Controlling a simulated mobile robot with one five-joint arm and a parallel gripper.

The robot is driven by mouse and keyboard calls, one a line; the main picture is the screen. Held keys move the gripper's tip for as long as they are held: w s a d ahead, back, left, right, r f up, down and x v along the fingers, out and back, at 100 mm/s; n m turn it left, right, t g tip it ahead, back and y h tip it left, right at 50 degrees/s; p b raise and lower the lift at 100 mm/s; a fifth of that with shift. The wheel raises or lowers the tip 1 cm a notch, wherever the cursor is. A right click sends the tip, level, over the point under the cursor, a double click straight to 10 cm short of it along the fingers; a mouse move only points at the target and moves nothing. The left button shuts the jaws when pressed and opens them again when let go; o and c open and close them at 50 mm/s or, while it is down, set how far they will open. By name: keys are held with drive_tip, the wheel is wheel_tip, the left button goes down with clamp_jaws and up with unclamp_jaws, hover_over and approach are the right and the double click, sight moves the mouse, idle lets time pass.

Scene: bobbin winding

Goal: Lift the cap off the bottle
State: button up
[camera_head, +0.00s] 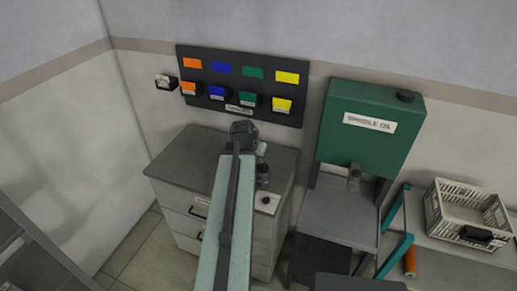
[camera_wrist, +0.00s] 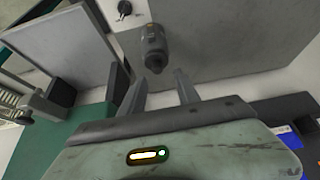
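A small dark grey bottle (camera_head: 263,180) stands upright on the grey cabinet top, partly beside my arm. It also shows in the wrist view (camera_wrist: 153,36), just beyond my fingertips. Its narrower dark end (camera_wrist: 156,62) looks like the cap, but the seam between cap and bottle is too small to make out. My gripper (camera_wrist: 158,78) has its fingers spread apart, with nothing between them. The bottle shows past the gap and looks untouched. In the head view, my gripper (camera_head: 262,148) is above the cabinet's back part, and its fingers are not clear.
A white card with a black knob (camera_head: 267,202) lies in front of the bottle. The green spindle oil tank (camera_head: 365,150) stands to the right. A dark panel with coloured bins (camera_head: 240,85) hangs on the wall behind. The cabinet top (camera_head: 195,150) is clear at left.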

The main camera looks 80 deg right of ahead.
sight(262, 169)
drive_tip(key=b+x, duration=0.2)
drive_tip(key=x, duration=0.1)
drive_tip(key=b+x, duration=0.3)
drive_tip(key=s+b+x, duration=0.1)
drive_tip(key=b+x, duration=0.2)
drive_tip(key=shift+d, duration=0.15)
drive_tip(key=shift+r, duration=0.1)
clamp_jaws()
wheel_tip(262, 169, up, 5)
drive_tip(key=p, duration=0.5)
drive_tip(key=shift+w, duration=0.1)
drive_tip(key=shift+f, duration=0.25)
